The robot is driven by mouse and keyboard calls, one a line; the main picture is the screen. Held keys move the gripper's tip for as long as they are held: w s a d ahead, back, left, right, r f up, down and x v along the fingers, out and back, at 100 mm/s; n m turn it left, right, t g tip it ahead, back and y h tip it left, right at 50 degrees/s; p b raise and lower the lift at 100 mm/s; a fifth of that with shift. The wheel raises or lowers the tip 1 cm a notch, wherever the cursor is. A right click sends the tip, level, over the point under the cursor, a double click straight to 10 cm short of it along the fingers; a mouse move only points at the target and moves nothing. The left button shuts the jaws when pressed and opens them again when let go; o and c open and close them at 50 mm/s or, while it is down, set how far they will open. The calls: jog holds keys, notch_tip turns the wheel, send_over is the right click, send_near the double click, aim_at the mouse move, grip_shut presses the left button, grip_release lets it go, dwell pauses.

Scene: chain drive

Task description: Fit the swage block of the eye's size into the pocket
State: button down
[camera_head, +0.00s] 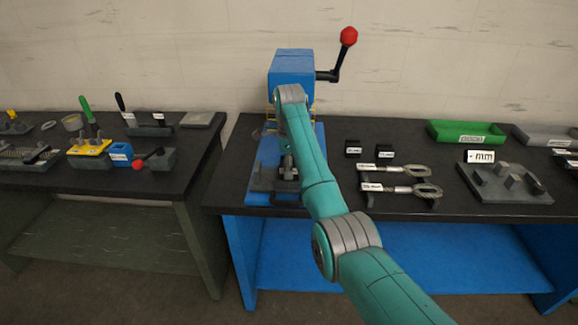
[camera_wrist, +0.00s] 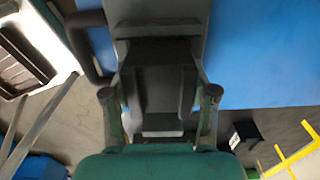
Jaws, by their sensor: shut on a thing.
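In the wrist view my gripper (camera_wrist: 160,94) is shut on a dark grey block (camera_wrist: 160,75), with one finger on each side of it. The block fills the gap between the fingers and hides what lies behind it. In the head view my gripper (camera_head: 287,168) is low over the blue base (camera_head: 262,158) in front of the blue press (camera_head: 291,68). My arm hides much of this spot, and I cannot tell whether the block is in the pocket. Two small black labelled blocks (camera_head: 353,149) (camera_head: 384,154) stand on the bench, right of my arm.
Two labelled metal tools with oval ends (camera_head: 412,189) lie right of my arm. A grey plate with several blocks (camera_head: 530,190), an mm card (camera_head: 481,156) and a green tray (camera_head: 466,133) are farther right. A red-knobbed lever (camera_head: 348,36) rises from the press. Another bench stands left.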

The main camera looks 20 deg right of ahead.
jog(key=shift+f, duration=0.35)
jog(key=shift+c, duration=1.4)
grip_release()
jog(key=shift+o, duration=0.2)
jog(key=shift+f, duration=0.15)
